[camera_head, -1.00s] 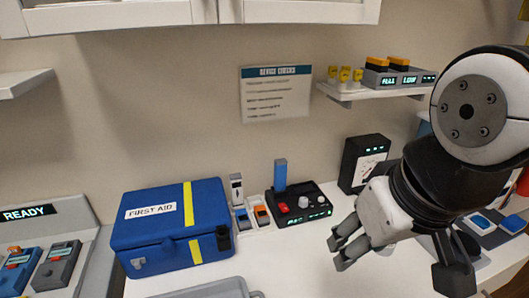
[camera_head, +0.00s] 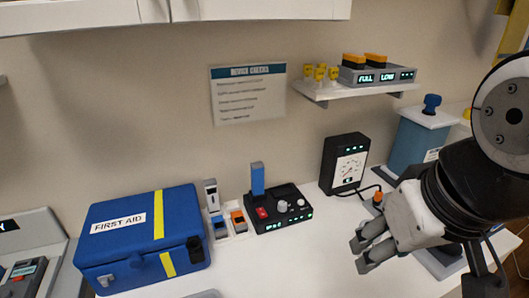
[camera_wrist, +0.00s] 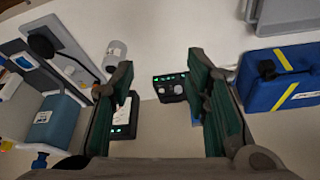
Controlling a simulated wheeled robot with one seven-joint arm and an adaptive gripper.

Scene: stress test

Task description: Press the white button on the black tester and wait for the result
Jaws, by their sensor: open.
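The black tester (camera_head: 268,222) stands on the white counter against the wall, with a red switch, a round white button (camera_head: 282,206), a smaller pale knob and small green lights. A blue device (camera_head: 257,178) stands upright in its back. My gripper (camera_head: 360,254) is open and empty, to the right of and nearer than the tester, apart from it. In the wrist view, the tester (camera_wrist: 160,91) shows between my gripper's fingers (camera_wrist: 160,62), partly hidden by the right-hand finger. I cannot read any result text on it.
A blue first aid box (camera_head: 125,245) stands left of the tester, with small devices in a white holder (camera_head: 232,229) between. A black gauge box (camera_head: 336,178) with a cable stands to the right, near a blue-grey container (camera_head: 407,150). Counter in front of the tester is clear.

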